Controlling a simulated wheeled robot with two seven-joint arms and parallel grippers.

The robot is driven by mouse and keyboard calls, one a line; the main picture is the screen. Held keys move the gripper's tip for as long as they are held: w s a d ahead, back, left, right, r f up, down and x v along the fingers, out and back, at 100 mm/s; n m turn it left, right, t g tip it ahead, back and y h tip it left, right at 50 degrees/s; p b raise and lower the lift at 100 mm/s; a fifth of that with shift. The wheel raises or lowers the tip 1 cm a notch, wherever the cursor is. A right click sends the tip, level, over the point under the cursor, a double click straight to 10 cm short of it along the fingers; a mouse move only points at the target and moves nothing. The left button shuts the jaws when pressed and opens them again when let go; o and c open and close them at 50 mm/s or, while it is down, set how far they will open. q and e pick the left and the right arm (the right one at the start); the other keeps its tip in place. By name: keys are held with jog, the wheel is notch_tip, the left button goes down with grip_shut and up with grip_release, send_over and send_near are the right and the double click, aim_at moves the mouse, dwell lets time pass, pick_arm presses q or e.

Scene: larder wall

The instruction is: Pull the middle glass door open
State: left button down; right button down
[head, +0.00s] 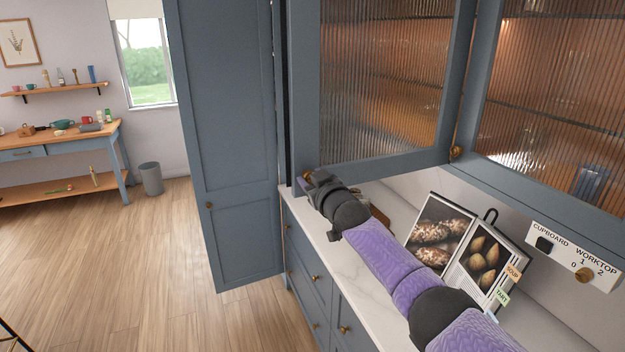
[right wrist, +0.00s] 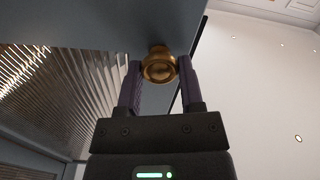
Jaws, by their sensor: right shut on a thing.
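The middle glass door (head: 390,163) has a blue-grey frame and reeded glass, and it stands at an angle to the glass door on its right. My right gripper (head: 308,178) is at its lower left corner. In the right wrist view, the fingers of my right gripper (right wrist: 158,78) are shut on a round brass knob (right wrist: 158,66) on the door's frame (right wrist: 110,35). The knob is mostly hidden by the gripper in the head view. My left gripper is not in view.
The right glass door (head: 560,175) has a brass knob (head: 456,152) at its lower left. A tall blue door (head: 235,140) stands at the left. Below are a pale worktop (head: 335,255), an open cookbook (head: 460,245) and a switch panel (head: 572,258).

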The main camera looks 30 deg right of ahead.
jog(key=shift+r, duration=0.1)
jog(key=shift+c, duration=1.1)
grip_release()
jog(key=shift+s, duration=0.1)
jog(key=s+a, duration=0.1)
jog(key=s, duration=0.8)
jog(key=shift+s+a+b, duration=0.2)
jog(key=shift+s+b, duration=0.1)
jog(key=shift+s, duration=0.05)
